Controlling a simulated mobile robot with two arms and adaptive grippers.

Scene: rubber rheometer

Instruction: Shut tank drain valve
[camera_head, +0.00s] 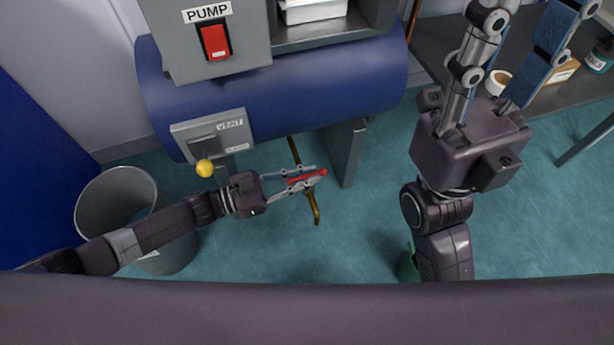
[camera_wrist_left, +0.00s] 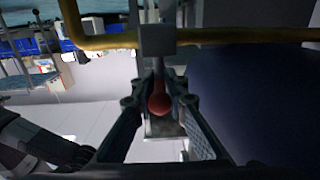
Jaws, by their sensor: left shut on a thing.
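The tank drain valve has a red handle (camera_head: 318,174) on a brass pipe (camera_head: 316,212) below the blue tank (camera_head: 330,100). My left gripper (camera_head: 303,179) is shut on the red handle. In the left wrist view the rounded red handle end (camera_wrist_left: 160,103) sits between the finger pads, below a grey valve body (camera_wrist_left: 158,40) and the yellow pipe (camera_wrist_left: 225,36). The fingers partly hide the handle. My right gripper (camera_head: 528,22) is raised at the upper right, its fingers spread apart and empty, tips near the picture's top edge.
A grey box with a red PUMP switch (camera_head: 214,42) and a VENT plate (camera_head: 212,132) with a yellow knob (camera_head: 204,168) are on the tank. A grey bin (camera_head: 115,200) stands at left. A dark bench (camera_head: 430,50) with a white cup (camera_head: 498,82) is at right. Open floor lies in front.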

